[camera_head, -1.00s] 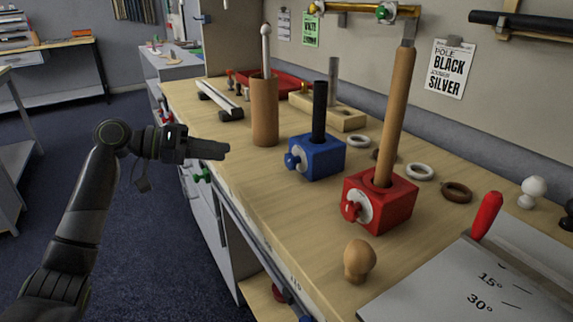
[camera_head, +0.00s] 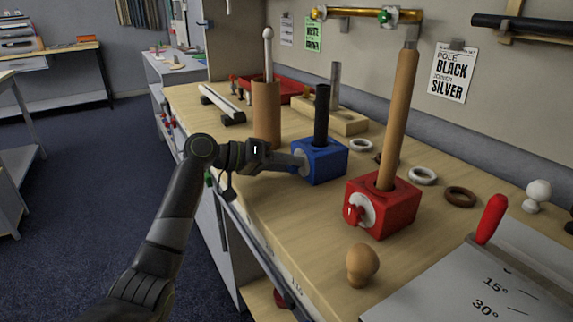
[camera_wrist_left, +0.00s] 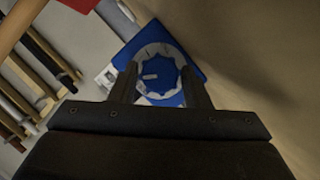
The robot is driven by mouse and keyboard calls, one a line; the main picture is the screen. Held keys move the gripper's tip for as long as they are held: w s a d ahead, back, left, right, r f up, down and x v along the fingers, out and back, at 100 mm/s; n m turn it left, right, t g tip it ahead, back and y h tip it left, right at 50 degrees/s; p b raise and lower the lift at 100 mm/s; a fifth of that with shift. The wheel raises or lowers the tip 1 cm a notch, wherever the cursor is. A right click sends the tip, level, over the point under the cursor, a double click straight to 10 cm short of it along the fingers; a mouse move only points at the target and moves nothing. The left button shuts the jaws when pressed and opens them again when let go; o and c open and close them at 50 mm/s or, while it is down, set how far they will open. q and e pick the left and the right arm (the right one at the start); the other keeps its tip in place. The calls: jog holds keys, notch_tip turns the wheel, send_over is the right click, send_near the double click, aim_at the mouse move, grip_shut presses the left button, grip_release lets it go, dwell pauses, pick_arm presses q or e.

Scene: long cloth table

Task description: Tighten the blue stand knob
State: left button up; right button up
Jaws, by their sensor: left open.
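The blue stand (camera_head: 325,163) is a blue block on the wooden table with a black pole (camera_head: 321,115) upright in its top. Its blue knob (camera_wrist_left: 158,73) shows in the left wrist view, on a pale round dial with marks. In the head view my gripper hides the knob. My left gripper (camera_head: 300,161) is at the stand's knob face. In the wrist view its two open fingers (camera_wrist_left: 160,88) lie on either side of the knob's lower part; I cannot tell whether they touch it. My right gripper is not in view.
A red stand (camera_head: 400,205) with a wooden pole and red knob stands nearer, to the right. A brown cylinder (camera_head: 266,112) stands just behind my left gripper.

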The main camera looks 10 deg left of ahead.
pick_arm(q)
jog(key=c, duration=0.7)
